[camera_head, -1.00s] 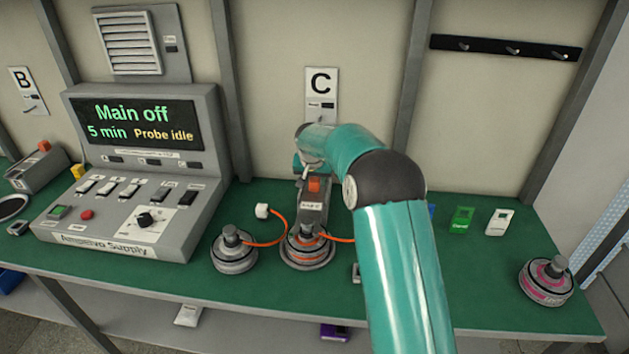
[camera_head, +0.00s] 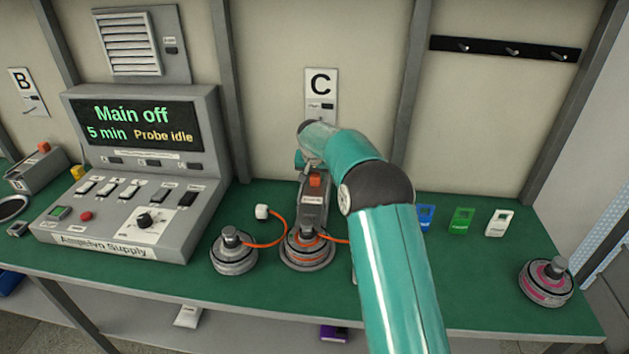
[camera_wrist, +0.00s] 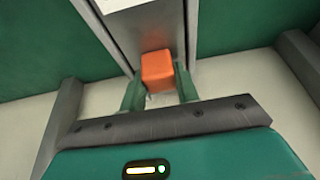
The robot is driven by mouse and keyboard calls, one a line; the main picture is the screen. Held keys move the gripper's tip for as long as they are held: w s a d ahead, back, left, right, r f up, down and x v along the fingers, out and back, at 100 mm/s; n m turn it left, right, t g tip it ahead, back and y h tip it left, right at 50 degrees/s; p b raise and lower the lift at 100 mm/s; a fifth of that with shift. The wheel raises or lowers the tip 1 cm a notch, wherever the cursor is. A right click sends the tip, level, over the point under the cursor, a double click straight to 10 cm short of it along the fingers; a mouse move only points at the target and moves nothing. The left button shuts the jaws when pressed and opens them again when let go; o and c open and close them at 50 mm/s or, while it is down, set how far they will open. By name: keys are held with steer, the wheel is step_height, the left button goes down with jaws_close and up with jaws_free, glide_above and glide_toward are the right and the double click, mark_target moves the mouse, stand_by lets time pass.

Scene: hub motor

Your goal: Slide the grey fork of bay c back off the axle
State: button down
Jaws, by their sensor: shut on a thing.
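The grey fork (camera_head: 313,210) of bay C stands on the green bench below the C sign, with an orange block (camera_head: 315,181) on its back end. Its front end is at the axle of the orange-ringed hub motor (camera_head: 308,250); I cannot tell how far it is engaged. In the wrist view the two green fingers of my gripper (camera_wrist: 159,97) are shut on the orange block (camera_wrist: 157,70), one on each side. The grey fork (camera_wrist: 150,25) extends away from it. In the head view my arm hides the fingers.
A grey hub motor (camera_head: 233,252) stands left of bay C, and a pink-ringed one (camera_head: 546,282) at the far right. An orange cable (camera_head: 279,232) ends in a white plug (camera_head: 262,211). Blue, green (camera_head: 462,220) and white tags lie right of my arm. The supply console (camera_head: 130,190) is at left.

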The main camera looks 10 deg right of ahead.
steer(key=shift+w+d, duration=0.2)
steer(key=shift+w, duration=0.5)
steer(key=shift+w+d, duration=0.25)
steer(key=shift+w, duration=0.4)
steer(key=shift+w+d, duration=0.2)
steer(key=shift+w, duration=0.5)
steer(key=c, duration=1.3)
jaws_free()
steer(key=v, duration=1.4)
steer(key=shift+f, duration=0.1)
